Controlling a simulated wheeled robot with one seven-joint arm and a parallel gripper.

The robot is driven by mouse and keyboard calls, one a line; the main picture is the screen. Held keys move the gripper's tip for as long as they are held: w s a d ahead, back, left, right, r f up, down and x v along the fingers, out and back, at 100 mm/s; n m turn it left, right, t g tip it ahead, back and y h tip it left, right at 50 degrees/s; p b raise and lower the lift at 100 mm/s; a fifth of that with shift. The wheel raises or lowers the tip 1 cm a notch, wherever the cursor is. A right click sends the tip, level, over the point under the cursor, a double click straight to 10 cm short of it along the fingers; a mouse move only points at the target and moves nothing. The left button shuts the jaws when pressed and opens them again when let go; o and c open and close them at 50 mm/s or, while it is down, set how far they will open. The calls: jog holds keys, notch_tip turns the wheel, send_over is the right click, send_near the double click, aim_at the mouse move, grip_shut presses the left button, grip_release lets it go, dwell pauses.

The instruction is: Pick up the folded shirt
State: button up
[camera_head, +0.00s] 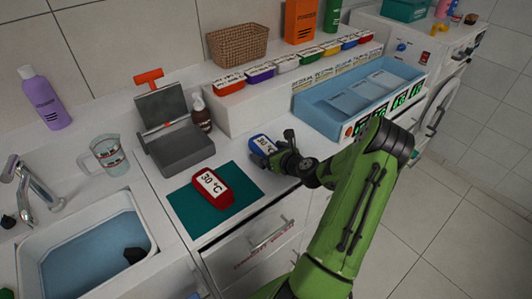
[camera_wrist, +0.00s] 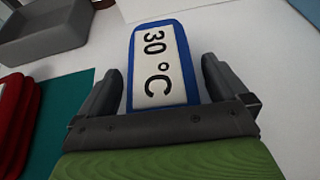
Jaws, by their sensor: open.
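A small blue folded item (camera_head: 262,144) with a white "30 °C" label lies on the white counter in the head view. In the wrist view the blue item (camera_wrist: 157,45) lies between my fingers and extends ahead of them. My gripper (camera_head: 280,155) is open, with one finger on each side of it; I cannot tell whether they touch it. A similar red folded item (camera_head: 212,188), also labelled "30 °C", lies on a teal mat (camera_head: 240,181) to the left. The red item (camera_wrist: 14,120) shows layered edges at the left of the wrist view. Neither is clearly recognisable as a shirt.
A grey scale-like device (camera_head: 182,149) stands behind the red item. A blue tray (camera_head: 345,98) is at the back right, beside a raised ledge with several coloured containers. A sink (camera_head: 90,255) and a glass jug (camera_head: 108,155) are at the left. Drawers are below the counter.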

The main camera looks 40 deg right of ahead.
aim_at(270, 150)
jog(key=shift+c, duration=0.3)
jog(key=c, duration=0.9)
notch_tip(270, 150, up, 10)
jog(key=p, duration=0.3)
jog(key=shift+r+p, duration=0.1)
jog(key=shift+p, duration=0.2)
jog(key=shift+s, duration=0.1)
